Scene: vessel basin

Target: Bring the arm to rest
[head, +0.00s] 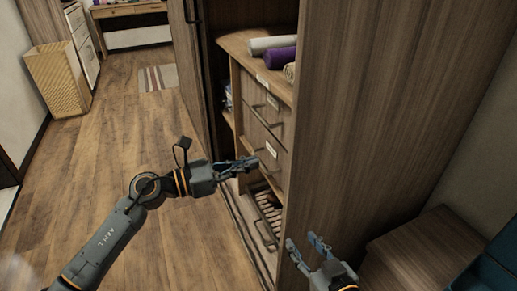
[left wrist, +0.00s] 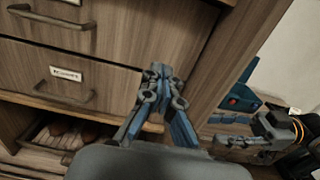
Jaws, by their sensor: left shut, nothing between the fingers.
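My left arm reaches in from the left in the head view, its gripper (head: 246,163) in front of the wooden drawer unit (head: 243,47). The gripper is shut and empty; in the left wrist view its fingertips (left wrist: 158,72) meet. It appears close to the drawer fronts, but I cannot tell whether it touches them. My right gripper (head: 305,245) is low in the head view, beside the wardrobe side panel (head: 370,120), with its two fingers apart and nothing visible between them.
Rolled towels, one purple (head: 282,58), lie on top of the drawer unit. A lower drawer (head: 266,222) shows slats or contents inside. A wooden bedside cabinet (head: 425,245) stands at the right. The wooden floor (head: 120,150) is clear at left, with a woven bin (head: 58,80) beyond.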

